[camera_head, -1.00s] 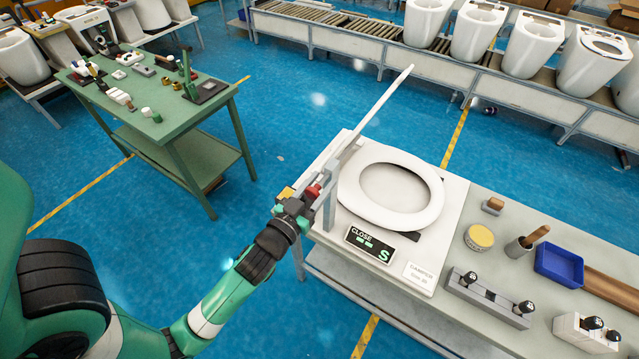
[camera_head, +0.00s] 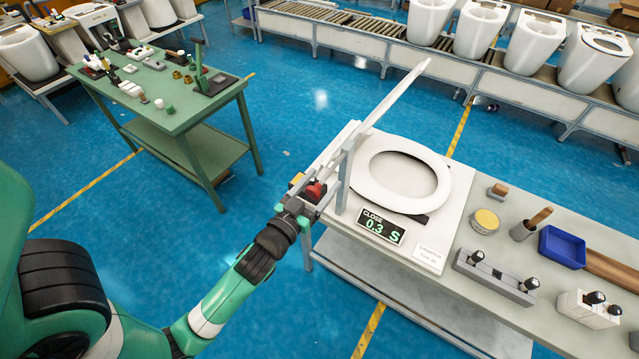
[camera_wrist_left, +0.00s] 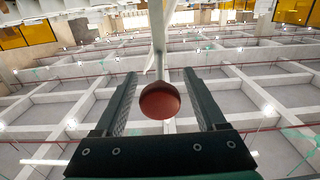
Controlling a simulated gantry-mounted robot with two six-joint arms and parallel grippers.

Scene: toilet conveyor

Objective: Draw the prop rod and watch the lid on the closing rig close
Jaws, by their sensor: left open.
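The closing rig has a white base plate (camera_head: 432,250) on the bench, with a white seat ring (camera_head: 448,185) lying flat on it. The white lid (camera_head: 395,100) stands raised at the ring's left, seen nearly edge-on. The display (camera_head: 381,227) reads CLOSE 0.3 S. The prop rod's red knob (camera_head: 314,190) is beside the grey bracket at the rig's left. My left gripper (camera_head: 303,203) is at the knob. In the left wrist view the knob (camera_wrist_left: 160,101) sits between the open fingers with gaps both sides. The rod behind the knob is mostly hidden. My right gripper is out of view.
Right of the rig, the bench holds a yellow-topped tin (camera_head: 485,221), a blue tray (camera_head: 562,247) and grey fixture blocks (camera_head: 494,276). A green table (camera_head: 150,122) with small parts stands at left. A conveyor (camera_head: 380,52) with toilets runs behind. Blue floor lies between.

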